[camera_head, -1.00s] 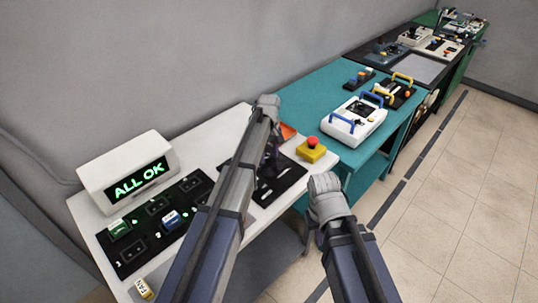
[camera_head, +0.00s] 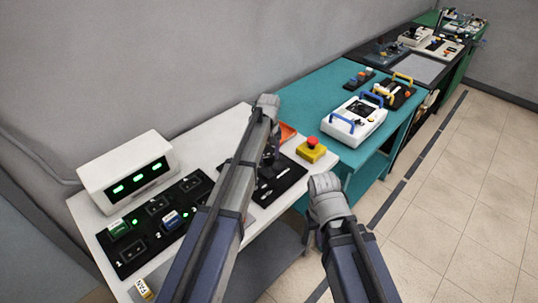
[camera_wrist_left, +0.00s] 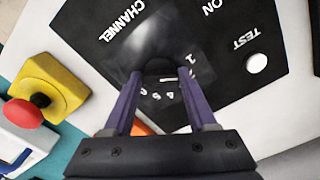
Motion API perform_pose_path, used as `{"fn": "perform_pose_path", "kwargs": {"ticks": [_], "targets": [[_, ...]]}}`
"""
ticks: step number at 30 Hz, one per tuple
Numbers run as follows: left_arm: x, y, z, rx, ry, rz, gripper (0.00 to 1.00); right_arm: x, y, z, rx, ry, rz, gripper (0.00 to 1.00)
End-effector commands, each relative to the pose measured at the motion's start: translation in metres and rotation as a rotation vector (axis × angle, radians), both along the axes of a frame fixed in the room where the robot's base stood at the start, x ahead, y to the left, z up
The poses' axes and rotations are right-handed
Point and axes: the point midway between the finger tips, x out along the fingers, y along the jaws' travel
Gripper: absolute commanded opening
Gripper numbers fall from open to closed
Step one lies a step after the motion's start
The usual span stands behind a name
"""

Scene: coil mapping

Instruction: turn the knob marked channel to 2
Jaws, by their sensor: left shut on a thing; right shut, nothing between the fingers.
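A black panel (camera_head: 282,184) lies flat on the white table, under my left gripper (camera_head: 270,152). In the left wrist view, the panel carries the word CHANNEL and a dark round knob (camera_wrist_left: 160,67) with a scale of small white numbers. My left gripper (camera_wrist_left: 160,76) is shut on this knob, a finger at each side. The knob's pointer is not clear, so I cannot tell which number it is set to. My right gripper (camera_head: 308,232) is shut and empty, low beside the table, mostly hidden by its arm.
A white display box (camera_head: 127,172) shows three green dashes. A black switch panel (camera_head: 155,226) lies before it. A yellow box with a red button (camera_head: 311,150) stands right of the knob panel. A white TEST button (camera_wrist_left: 257,63) is near the knob. A teal table (camera_head: 318,93) adjoins.

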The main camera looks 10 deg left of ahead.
Motion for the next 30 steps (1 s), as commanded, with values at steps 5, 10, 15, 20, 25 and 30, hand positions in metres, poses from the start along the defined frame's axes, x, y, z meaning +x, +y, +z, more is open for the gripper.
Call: {"fn": "perform_pose_path", "kwargs": {"ticks": [5, 10, 15, 20, 25, 30], "targets": [[-0.0001, 0.0003, 0.0000, 0.000, 0.000, -0.106, 0.02, 0.0000, 0.0000, 0.0000, 0.000, 0.000, 0.000, 0.00], [-0.0002, 0.0004, 0.0000, 0.000, 0.000, -0.176, 0.02, 0.0000, 0.0000, 0.0000, 0.000, 0.000, 0.000, 0.00], [-0.0002, 0.0005, 0.0000, 0.000, 0.000, -0.216, 0.02, 0.0000, 0.0000, 0.0000, 0.000, 0.000, 0.000, 0.00], [-0.0002, 0.0005, 0.0000, 0.000, 0.000, -0.228, 0.02, 0.0000, 0.0000, 0.0000, 0.000, 0.000, 0.000, 0.00], [-0.0002, 0.0005, 0.0000, 0.000, 0.000, -0.229, 0.02, 0.0000, 0.0000, 0.0000, 0.000, 0.000, 0.000, 0.00], [-0.0002, 0.0004, 0.0000, 0.000, 0.000, -0.228, 0.61, 0.0000, 0.0000, 0.0000, 0.000, 0.000, 0.000, 0.00]]}}
